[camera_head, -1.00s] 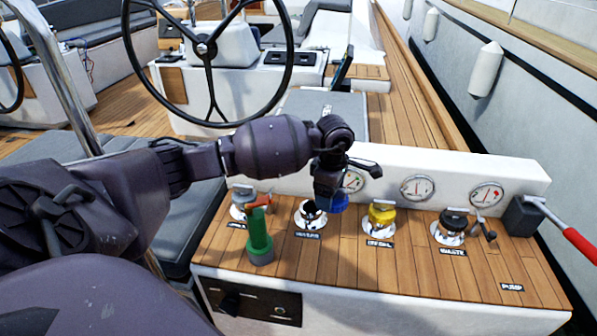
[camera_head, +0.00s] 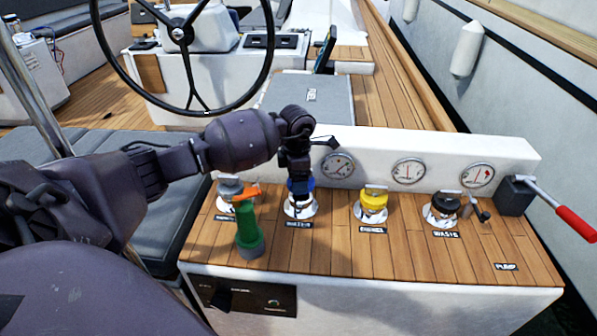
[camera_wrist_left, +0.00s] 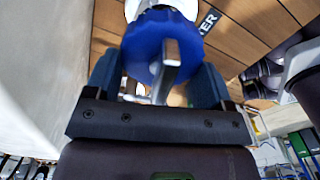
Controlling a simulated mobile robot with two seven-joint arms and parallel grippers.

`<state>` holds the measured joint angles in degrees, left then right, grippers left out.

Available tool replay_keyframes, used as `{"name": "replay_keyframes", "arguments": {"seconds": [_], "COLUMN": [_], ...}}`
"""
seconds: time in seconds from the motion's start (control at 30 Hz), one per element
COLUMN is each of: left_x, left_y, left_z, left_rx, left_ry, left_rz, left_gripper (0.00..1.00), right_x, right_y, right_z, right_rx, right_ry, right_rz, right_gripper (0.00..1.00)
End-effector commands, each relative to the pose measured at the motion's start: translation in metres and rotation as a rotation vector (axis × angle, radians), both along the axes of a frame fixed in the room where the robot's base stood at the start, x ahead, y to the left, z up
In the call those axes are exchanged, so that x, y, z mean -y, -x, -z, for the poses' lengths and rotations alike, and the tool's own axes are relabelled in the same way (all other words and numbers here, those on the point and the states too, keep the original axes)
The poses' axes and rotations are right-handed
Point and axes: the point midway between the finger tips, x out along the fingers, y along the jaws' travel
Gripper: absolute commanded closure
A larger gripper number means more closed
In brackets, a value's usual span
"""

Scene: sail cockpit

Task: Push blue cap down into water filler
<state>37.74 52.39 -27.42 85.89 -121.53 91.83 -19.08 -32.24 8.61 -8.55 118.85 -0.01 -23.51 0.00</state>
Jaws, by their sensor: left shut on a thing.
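The blue cap (camera_head: 302,184) is at the water filler (camera_head: 300,208), whose white flange shows below it on the teak deck. In the left wrist view the blue cap (camera_wrist_left: 160,45) has a grey metal handle and sits between my two fingers. My left gripper (camera_head: 300,178) points down from above and is shut on the cap. Whether the cap is fully seated in the filler is hidden by the gripper. The "WATER" label (camera_head: 298,224) lies in front of the filler. My right gripper is not in view.
A yellow-capped filler (camera_head: 373,203) and a black-capped waste filler (camera_head: 441,208) are to the right. A white wall with gauges (camera_head: 408,171) runs behind. A red-handled pump lever (camera_head: 575,224) is far right.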

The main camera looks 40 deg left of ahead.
Motion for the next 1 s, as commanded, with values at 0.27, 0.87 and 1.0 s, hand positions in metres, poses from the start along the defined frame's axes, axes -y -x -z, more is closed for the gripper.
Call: {"name": "replay_keyframes", "arguments": {"seconds": [0.27, 0.87, 1.0], "left_x": [0.001, 0.000, -0.001], "left_y": [0.000, 0.000, 0.000], "left_z": [0.025, 0.025, 0.025], "left_rx": [-0.002, 0.001, 0.001], "left_ry": [0.001, 0.000, -0.003], "left_rz": [0.002, 0.002, 0.001], "left_gripper": [0.53, 0.53, 0.53], "right_x": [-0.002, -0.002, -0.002], "right_y": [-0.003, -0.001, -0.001], "right_z": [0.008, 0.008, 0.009], "right_rx": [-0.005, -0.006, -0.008], "right_ry": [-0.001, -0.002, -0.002], "right_rz": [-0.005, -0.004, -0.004], "right_gripper": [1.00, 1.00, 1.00]}}
